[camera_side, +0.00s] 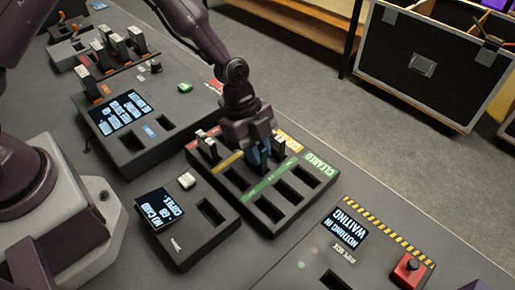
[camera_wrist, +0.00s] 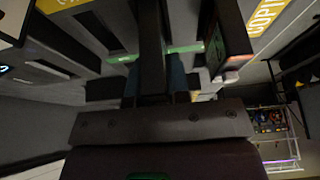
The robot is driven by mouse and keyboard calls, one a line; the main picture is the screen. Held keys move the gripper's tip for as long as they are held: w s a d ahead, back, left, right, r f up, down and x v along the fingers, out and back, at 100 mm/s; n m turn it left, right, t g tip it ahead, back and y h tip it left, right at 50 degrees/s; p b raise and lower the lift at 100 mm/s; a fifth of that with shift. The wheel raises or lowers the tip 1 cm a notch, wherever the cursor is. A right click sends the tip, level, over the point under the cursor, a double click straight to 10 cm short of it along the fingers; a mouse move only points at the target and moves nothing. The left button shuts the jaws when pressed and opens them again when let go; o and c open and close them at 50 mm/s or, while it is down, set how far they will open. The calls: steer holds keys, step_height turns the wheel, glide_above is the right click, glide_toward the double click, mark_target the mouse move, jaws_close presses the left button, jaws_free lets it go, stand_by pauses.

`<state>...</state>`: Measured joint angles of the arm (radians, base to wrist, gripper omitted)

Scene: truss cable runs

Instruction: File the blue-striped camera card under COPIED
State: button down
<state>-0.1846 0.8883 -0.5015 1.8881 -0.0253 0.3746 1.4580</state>
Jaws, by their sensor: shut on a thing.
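The filing tray (camera_side: 272,214) has slots in rows marked red, yellow and green. Its yellow label reads as COPIED, partly hidden in the side view and cut off in the wrist view (camera_wrist: 266,14); the green label (camera_side: 318,168) reads CLEARED. My gripper (camera_side: 259,158), with blue fingertips, is low over the tray near the yellow row. In the wrist view my gripper (camera_wrist: 153,82) is shut on a dark upright card (camera_wrist: 151,45). Its stripe colour is hidden, and I cannot tell whether its lower end is inside a slot. Another card (camera_wrist: 229,45) stands beside it, near the yellow label.
Cards (camera_side: 207,145) stand in the red row. A copier box with a screen (camera_side: 165,208) is at the front left, a larger screen box (camera_side: 125,112) behind it. The wipe box (camera_side: 345,255) with a red button (camera_side: 409,270) is at the right. Several green slots are empty.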

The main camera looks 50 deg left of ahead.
steer(key=shift+f, duration=0.65)
stand_by(0.5)
steer(key=c, duration=0.7)
jaws_free()
steer(key=shift+r, duration=3.8)
